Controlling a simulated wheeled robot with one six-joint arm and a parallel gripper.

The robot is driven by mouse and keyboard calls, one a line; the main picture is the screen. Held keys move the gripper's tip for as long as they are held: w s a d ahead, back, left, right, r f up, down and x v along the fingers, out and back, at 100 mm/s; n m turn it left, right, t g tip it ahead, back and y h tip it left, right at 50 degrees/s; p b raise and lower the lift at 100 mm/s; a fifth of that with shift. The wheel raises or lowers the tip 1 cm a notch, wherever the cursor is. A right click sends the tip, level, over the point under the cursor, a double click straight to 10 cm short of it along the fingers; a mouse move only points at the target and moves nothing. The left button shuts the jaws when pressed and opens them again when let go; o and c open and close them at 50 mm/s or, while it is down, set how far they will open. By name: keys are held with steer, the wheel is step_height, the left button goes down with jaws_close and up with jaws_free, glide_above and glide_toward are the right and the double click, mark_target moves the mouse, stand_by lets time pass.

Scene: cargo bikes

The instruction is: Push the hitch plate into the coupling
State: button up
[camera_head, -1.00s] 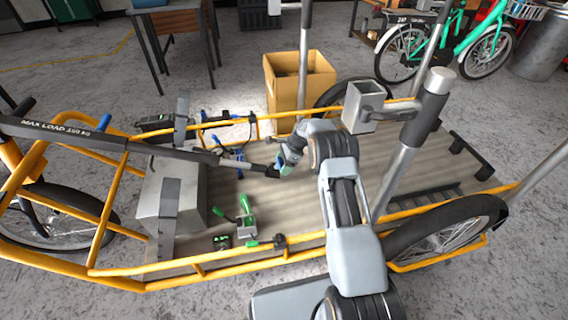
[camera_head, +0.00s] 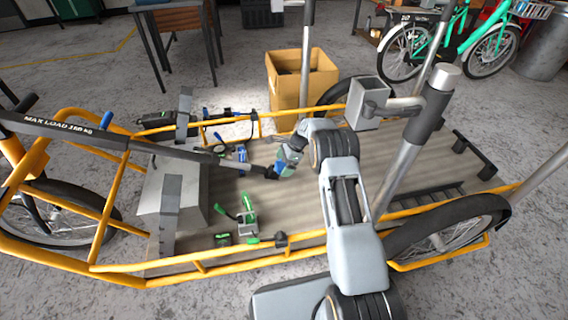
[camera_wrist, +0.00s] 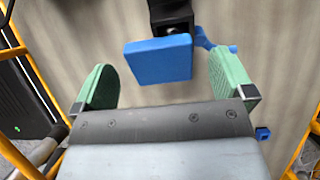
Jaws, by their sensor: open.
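A blue square plate (camera_wrist: 158,60), apparently the hitch plate, lies between my gripper's green fingers in the wrist view. A black end piece with a bolt (camera_wrist: 171,16) sits directly above it. In the head view, the black tip (camera_head: 271,173) of the long bar marked MAX LOAD (camera_head: 60,128) is beside my gripper (camera_head: 286,163). My gripper (camera_wrist: 163,78) is open, with a gap visible on each side of the plate. Whether plate and end piece are joined is unclear. A grey box-shaped socket (camera_head: 368,98) stands on a post at right; I cannot tell which part is the coupling.
The cargo bike deck (camera_head: 300,208) lies below, edged by yellow rails. A green-handled clamp (camera_head: 247,214) and a blue-handled clamp (camera_head: 242,154) lie on it. A grey block (camera_head: 172,190) is at left. A cardboard box (camera_head: 290,90) stands behind. The right deck is mostly clear.

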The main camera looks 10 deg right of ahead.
steer(key=p+v, duration=0.5)
steer(key=v, duration=0.7)
